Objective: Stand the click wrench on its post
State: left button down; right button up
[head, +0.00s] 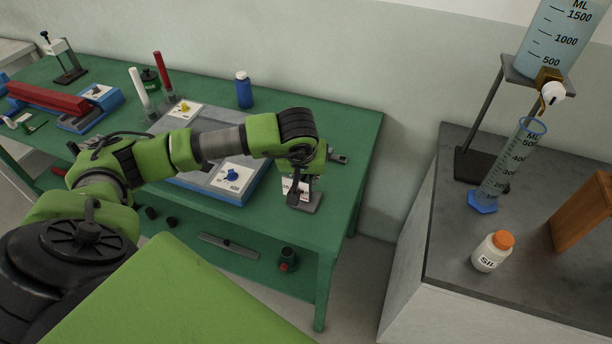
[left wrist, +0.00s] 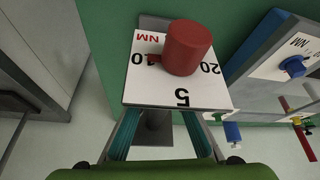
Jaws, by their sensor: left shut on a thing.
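My left gripper (head: 303,171) hangs over the front right of the green table. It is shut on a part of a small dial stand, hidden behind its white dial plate. The dial plate (left wrist: 133,88) has numbers and a red knob (left wrist: 188,47) with a pointer by the 10. The plate also shows below the gripper in the head view (head: 290,190), over a grey base (head: 308,203). A red rod (head: 161,66) and a white rod (head: 138,85) stand upright in grey bases at the back. I cannot tell which thing is the click wrench. My right gripper is out of view.
A blue-framed tester with a blue knob (head: 231,175) lies left of the gripper. A blue bottle (head: 244,92) stands at the table's back. A floor gap separates the green table (head: 349,140) from the bench (head: 445,225) with glassware at right.

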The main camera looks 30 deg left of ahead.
pick_arm(q)
jog(key=c, duration=1.8)
grip_release()
jog(key=shift+s+d+r, duration=0.1)
jog(key=shift+r, duration=0.3)
jog(key=v, duration=1.1)
jog(key=shift+s+r, duration=0.1)
jog(key=shift+s, duration=0.05)
